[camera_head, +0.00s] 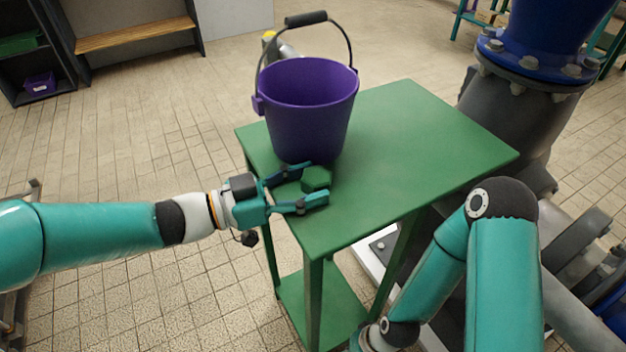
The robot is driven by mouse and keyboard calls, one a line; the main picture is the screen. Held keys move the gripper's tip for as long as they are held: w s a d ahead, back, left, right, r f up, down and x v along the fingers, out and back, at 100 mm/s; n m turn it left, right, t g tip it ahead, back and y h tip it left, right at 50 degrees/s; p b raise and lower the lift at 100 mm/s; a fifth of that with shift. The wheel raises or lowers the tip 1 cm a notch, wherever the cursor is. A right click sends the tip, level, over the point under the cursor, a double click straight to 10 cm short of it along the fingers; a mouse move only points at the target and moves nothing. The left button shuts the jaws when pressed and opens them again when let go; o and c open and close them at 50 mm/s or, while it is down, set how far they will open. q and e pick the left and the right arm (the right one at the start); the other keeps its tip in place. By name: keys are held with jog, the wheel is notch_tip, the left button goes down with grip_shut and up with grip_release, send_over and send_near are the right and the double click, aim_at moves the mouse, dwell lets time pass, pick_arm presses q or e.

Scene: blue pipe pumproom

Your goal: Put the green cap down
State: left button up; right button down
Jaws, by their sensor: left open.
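The green cap (316,179), a small dark green block-like piece, is at the left edge area of the green table (415,150), just in front of the purple bucket. My left gripper (318,184) reaches in from the left and is open, with one finger on the far side of the cap and one on the near side. The cap appears to rest on the tabletop; whether a finger touches it is hard to tell. My right arm shows at the lower right, bent downward, and its gripper is out of view.
A purple bucket (308,112) with a raised black handle stands on the table close behind the cap. A yellow-tipped object behind it is mostly hidden. The right part of the tabletop is clear. A large blue and grey pipe (530,75) stands beyond the table's right side.

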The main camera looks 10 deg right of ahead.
pick_arm(q)
jog(key=shift+r+p, duration=0.35)
jog(key=shift+p, duration=0.05)
jog(key=v, duration=1.2)
jog(key=s+a+f+n+g+y, duration=0.1)
jog(key=s+f+n+y, duration=0.3)
jog(key=f, duration=1)
jog(key=s+a+f+n+g+y, duration=0.1)
jog(key=s+f+n+y, duration=0.4)
jog(key=f, duration=0.9)
jog(key=s+a+f+n+g+y, duration=0.1)
jog(key=s+a+f+n+y, duration=0.2)
jog(key=f+n, duration=0.5)
notch_tip(320, 180, down, 7)
jog(key=shift+s+a+r+n+y+b, duration=0.15)
jog(key=shift+s+a+n+y+b, duration=0.2)
jog(key=shift+s+y, duration=0.55)
